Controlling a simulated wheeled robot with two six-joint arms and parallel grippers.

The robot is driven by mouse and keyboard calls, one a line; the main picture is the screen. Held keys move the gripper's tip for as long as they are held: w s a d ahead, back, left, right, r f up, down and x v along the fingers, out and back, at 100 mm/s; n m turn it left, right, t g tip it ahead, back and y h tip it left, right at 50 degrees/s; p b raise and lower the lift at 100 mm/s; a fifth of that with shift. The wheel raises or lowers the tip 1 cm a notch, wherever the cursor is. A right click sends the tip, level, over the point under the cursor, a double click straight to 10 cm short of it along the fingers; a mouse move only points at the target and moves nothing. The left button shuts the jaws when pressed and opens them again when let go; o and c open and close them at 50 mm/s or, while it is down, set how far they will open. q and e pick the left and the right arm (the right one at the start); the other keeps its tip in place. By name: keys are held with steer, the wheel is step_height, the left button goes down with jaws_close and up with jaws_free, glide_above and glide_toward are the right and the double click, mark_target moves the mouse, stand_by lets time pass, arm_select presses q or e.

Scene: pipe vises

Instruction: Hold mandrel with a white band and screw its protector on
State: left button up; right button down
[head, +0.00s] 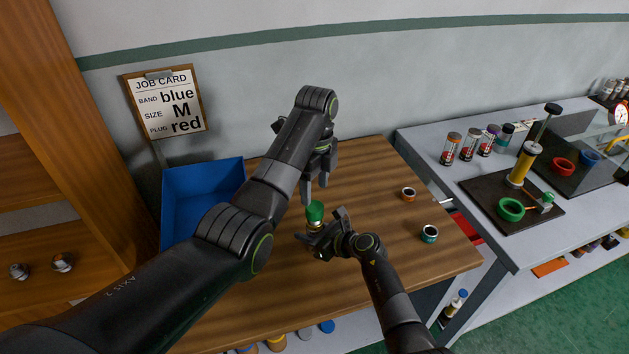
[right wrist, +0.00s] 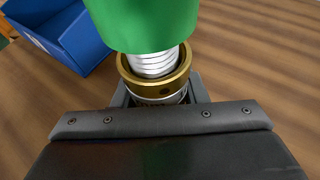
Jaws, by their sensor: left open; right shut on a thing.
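A mandrel (right wrist: 160,87) stands upright in my right gripper (head: 318,238), which is shut on it. In the right wrist view its brass collar (right wrist: 154,73) and silver threads (right wrist: 153,62) show. A green protector (head: 314,210) sits at the top of the threads, with several thread turns bare between it and the collar; it also shows in the right wrist view (right wrist: 145,22). My left gripper (head: 315,188) is open, pointing down just above the protector, and looks empty. The colour of the mandrel's band is hidden or too small to tell.
A blue bin (head: 178,207) stands at the left of the wooden table (head: 375,170). An orange-rimmed ring (head: 408,193) and a teal-rimmed ring (head: 429,233) lie on the right part. A job card (head: 167,102) hangs behind. A grey bench (head: 425,150) holds several capped cylinders and a vise-like fixture.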

arm_select(q)
steer(key=n, duration=0.4)
steer(key=shift+n, duration=0.4)
steer(key=n, duration=0.4)
steer(key=shift+r+n, duration=0.15)
steer(key=shift+n, duration=0.15)
steer(key=n, duration=0.7)
steer(key=shift+r+n+t, duration=0.15)
steer(key=shift+n+t, duration=0.15)
steer(key=n, duration=0.4)
steer(key=shift+r, duration=0.1)
steer(key=n, duration=0.3)
steer(key=shift+s+n, duration=0.1)
steer(key=shift+n, duration=0.2)
steer(key=n, duration=0.4)
steer(key=shift+r, duration=0.15)
steer(key=n, duration=0.4)
